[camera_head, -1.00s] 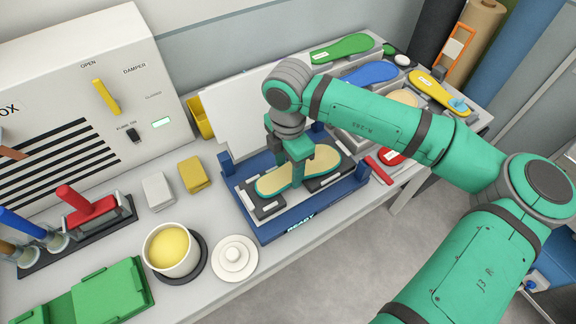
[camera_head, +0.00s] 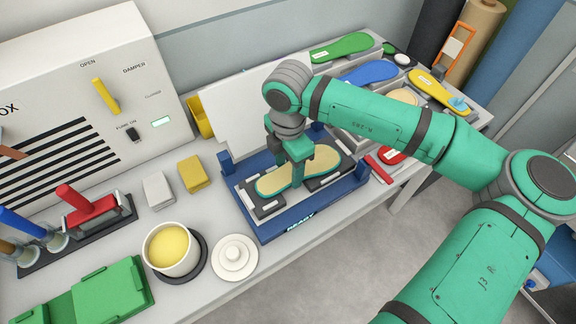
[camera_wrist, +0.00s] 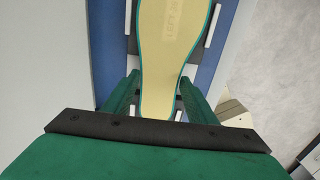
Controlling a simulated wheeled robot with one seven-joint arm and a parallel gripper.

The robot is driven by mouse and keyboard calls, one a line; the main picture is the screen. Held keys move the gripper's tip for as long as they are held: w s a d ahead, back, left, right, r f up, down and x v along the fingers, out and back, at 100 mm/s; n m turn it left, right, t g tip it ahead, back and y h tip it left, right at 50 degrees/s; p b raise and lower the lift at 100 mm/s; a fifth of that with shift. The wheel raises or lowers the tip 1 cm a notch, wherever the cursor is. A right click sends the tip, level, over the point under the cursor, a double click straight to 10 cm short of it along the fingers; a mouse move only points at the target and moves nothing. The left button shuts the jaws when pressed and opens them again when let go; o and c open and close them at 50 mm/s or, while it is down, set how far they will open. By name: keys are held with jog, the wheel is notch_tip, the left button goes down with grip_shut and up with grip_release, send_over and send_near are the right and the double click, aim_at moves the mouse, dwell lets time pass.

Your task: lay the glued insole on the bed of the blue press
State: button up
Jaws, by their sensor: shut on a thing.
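The glued insole (camera_head: 272,184) is yellowish with a green edge and lies along the length of the press bed. My gripper (camera_head: 298,177) reaches down from above and is shut on the insole around its middle. In the wrist view the insole (camera_wrist: 168,50) runs between the two green fingers (camera_wrist: 158,98), one at each side edge. The blue press (camera_head: 262,228) has a dark bed with pale strips and a front label reading READY. Whether the insole's underside touches the bed is hard to tell.
A white panel (camera_head: 238,115) stands behind the press. A cup of yellow glue (camera_head: 172,250) and a white lid (camera_head: 235,257) are at its front left. Yellow (camera_head: 195,173) and white (camera_head: 158,190) blocks lie left of it. Green (camera_head: 342,48), blue (camera_head: 368,73) and yellow (camera_head: 428,92) insoles lie behind at right.

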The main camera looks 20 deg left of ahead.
jog(key=o, duration=1.4)
jog(key=shift+r, duration=0.1)
jog(key=shift+r, duration=3.4)
